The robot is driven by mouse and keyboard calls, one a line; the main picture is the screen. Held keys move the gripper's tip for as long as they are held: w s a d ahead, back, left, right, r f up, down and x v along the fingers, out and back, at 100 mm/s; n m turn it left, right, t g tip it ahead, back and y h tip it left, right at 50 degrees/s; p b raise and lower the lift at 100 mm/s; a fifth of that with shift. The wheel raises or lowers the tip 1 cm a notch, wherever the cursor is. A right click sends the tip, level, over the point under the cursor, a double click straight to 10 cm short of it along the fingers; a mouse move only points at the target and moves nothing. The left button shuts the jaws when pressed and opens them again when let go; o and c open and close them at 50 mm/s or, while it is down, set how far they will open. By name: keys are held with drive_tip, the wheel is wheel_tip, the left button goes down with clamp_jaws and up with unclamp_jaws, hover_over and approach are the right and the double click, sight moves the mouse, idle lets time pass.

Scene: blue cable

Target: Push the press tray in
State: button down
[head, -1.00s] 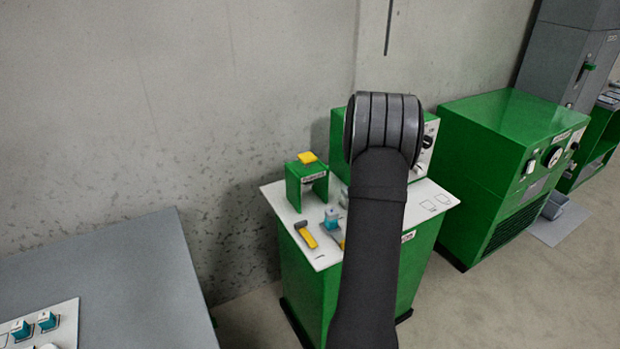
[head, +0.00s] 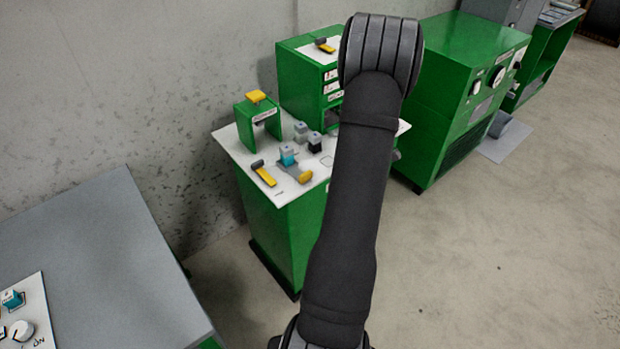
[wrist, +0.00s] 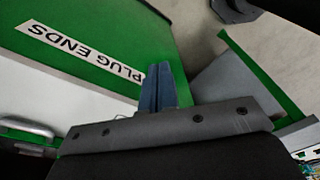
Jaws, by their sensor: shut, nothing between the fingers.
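In the head view, a small green press (head: 258,115) with a yellow top stands on a white-topped green cabinet. In front of it lies a small grey tray with a yellow handle (head: 304,176), and a blue-and-white block (head: 288,155) sits at its far end. I cannot tell for certain that this is the press tray. My gripper is hidden behind my arm in the head view. In the wrist view my gripper (wrist: 158,70) has its blue fingers shut together and empty, over a green surface. The tray and press cannot be made out there.
A yellow-handled lever (head: 264,174) lies left of the tray. Small grey and black blocks (head: 314,141) stand behind it. A green drawer unit (head: 303,85) rises at the back. A grey table (head: 90,250) is at left. The wrist view shows a PLUG ENDS label (wrist: 80,52).

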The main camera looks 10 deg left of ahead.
drive_tip(key=s+a+f+m+g+y, duration=0.1)
drive_tip(key=s+a+f+m+y, duration=0.15)
drive_tip(key=s+m+y, duration=0.35)
drive_tip(key=s+a+f+m+y, duration=0.1)
drive_tip(key=s+a+m+y, duration=0.35)
drive_tip(key=s, duration=0.45)
drive_tip(key=m+t+y, duration=0.1)
drive_tip(key=m+t, duration=1.3)
drive_tip(key=m, duration=0.4)
approach(307, 177)
drive_tip(key=x, duration=0.6)
drive_tip(key=shift+w+a, duration=0.25)
drive_tip(key=shift+a, duration=0.05)
drive_tip(key=shift+x, duration=2.05)
drive_tip(key=shift+r, duration=0.1)
drive_tip(key=shift+s+d, duration=0.1)
